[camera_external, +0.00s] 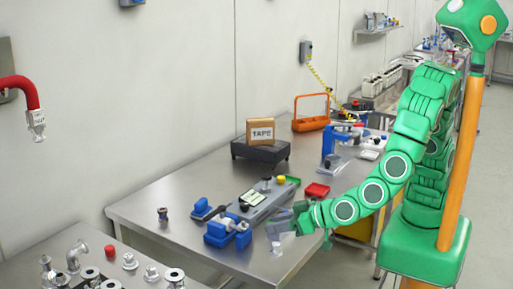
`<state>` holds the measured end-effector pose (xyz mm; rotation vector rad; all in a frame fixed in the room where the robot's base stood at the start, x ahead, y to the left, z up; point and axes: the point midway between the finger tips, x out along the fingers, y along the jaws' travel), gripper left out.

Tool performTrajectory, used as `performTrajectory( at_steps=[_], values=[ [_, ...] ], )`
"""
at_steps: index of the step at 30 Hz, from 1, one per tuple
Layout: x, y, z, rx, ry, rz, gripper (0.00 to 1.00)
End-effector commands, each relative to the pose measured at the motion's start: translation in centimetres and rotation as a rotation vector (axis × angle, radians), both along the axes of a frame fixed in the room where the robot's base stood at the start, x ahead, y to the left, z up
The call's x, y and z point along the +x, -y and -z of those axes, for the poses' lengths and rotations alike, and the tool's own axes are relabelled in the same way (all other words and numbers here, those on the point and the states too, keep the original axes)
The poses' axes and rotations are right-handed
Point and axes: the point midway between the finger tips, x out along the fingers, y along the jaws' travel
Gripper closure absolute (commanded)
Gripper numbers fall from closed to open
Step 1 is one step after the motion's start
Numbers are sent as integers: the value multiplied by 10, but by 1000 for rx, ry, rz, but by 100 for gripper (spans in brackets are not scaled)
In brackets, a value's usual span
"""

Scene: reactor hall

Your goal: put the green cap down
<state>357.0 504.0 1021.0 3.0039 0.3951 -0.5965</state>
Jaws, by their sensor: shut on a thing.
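My gripper (274,229) is at the end of my green arm, over the front edge of the steel table, just right of a blue vise-like device (228,231). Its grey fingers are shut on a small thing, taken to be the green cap. I cannot make out the cap itself, as the fingers and wrist hide it at this size. A pale, clear-looking piece (278,248) shows just below the fingers; I cannot tell what it is.
A box marked TAPE (260,130) is behind. Metal fittings (90,272) crowd the front left.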

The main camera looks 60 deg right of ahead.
Motion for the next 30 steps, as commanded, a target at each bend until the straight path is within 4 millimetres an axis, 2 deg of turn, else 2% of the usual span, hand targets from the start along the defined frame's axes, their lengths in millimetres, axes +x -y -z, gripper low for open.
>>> performTrajectory(
  at_steps=[3, 15, 30],
  values=[
    [7, -11, 8, 1, -1, -1, 97],
    [24, -33, 43, 0, 0, 0, 97],
    [33, -47, 62, 2, 0, 0, 97]
  ],
)
